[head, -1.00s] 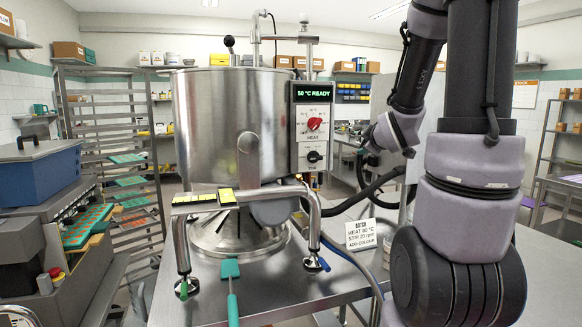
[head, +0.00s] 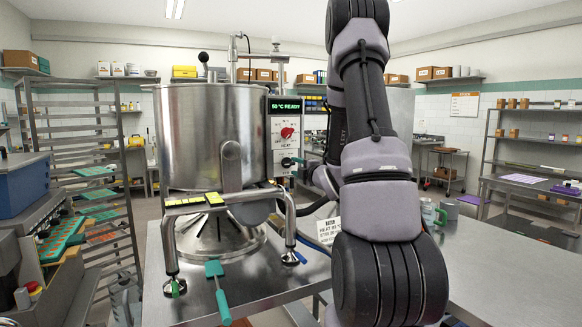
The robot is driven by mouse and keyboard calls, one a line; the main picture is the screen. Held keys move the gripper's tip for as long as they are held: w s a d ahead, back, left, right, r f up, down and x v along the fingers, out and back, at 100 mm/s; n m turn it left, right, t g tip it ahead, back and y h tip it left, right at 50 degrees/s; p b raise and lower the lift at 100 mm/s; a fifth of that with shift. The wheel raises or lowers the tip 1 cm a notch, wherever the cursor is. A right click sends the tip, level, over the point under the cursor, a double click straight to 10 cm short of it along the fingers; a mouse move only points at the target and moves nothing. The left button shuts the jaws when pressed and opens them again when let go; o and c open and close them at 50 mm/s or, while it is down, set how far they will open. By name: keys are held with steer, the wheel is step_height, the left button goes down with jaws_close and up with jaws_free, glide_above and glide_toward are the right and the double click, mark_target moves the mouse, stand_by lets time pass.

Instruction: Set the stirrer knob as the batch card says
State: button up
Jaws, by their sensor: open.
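The steel depositor kettle (head: 205,130) carries a control panel (head: 285,120) on its right side. A red heat knob (head: 287,132) is above the black stirrer knob (head: 286,162); the stirrer setting is too small to read. My gripper (head: 299,162) is only partly seen, open, at the right edge of the stirrer knob; I cannot tell whether it touches. My arm hides most of it. The white batch card (head: 327,230) is half covered by my arm; earlier it showed heat 60 °C and stir 20 rpm.
A teal spatula (head: 217,285) lies on the steel table (head: 480,265) before the kettle's frame. A mug (head: 428,213) stands behind my arm. A tray rack (head: 85,180) is at the left, shelves at the right. The table's right part is clear.

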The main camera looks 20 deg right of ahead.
mark_target(290, 164)
steer(key=shift+w, duration=1.85)
jaws_close()
